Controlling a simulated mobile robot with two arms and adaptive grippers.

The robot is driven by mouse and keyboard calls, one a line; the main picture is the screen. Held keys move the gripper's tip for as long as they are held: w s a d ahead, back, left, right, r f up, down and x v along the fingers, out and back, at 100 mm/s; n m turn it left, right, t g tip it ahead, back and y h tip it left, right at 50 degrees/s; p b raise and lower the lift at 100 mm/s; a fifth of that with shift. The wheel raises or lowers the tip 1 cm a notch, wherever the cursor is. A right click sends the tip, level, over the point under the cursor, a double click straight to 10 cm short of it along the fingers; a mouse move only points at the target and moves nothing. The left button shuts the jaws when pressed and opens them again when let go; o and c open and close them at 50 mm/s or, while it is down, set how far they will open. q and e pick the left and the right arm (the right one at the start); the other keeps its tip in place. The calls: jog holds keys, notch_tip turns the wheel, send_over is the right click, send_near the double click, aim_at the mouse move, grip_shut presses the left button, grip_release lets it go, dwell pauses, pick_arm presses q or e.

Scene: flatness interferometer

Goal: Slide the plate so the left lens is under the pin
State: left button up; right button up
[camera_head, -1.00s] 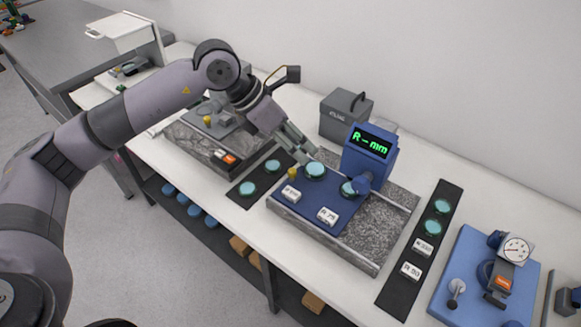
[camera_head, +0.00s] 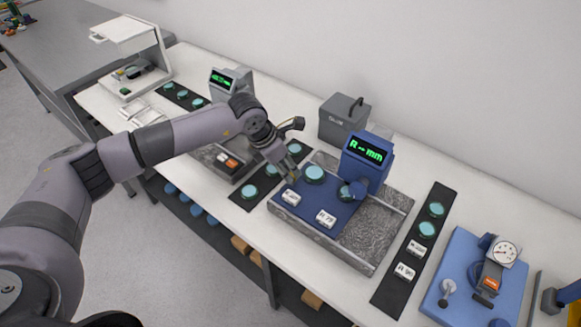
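The blue plate (camera_head: 340,207) lies on a speckled grey granite base. The left lens (camera_head: 314,174), a pale teal disc, sits in its back part, clear of the gauge. The right lens (camera_head: 346,194) is partly covered by the head of the blue gauge (camera_head: 366,165), whose display reads "R - mm". The pin is hidden. My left gripper (camera_head: 293,175) is down at the plate's left edge, left of the left lens. Its fingers are small and dark here, so I cannot tell whether they are shut on anything. My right gripper is out of view.
White label blocks (camera_head: 326,218) stand on the plate's front. A dark strip with lenses (camera_head: 241,203) lies left of the base, another strip (camera_head: 404,287) right. A grey case (camera_head: 342,118) stands behind. A blue dial-gauge stand (camera_head: 475,285) is at far right. Bare granite (camera_head: 372,238) shows right of the plate.

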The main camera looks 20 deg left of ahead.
aim_at(292, 174)
pick_arm(q)
jog(key=shift+p+x, duration=0.35)
jog(key=shift+x, duration=1.55)
jog(key=shift+c, duration=0.4)
grip_shut()
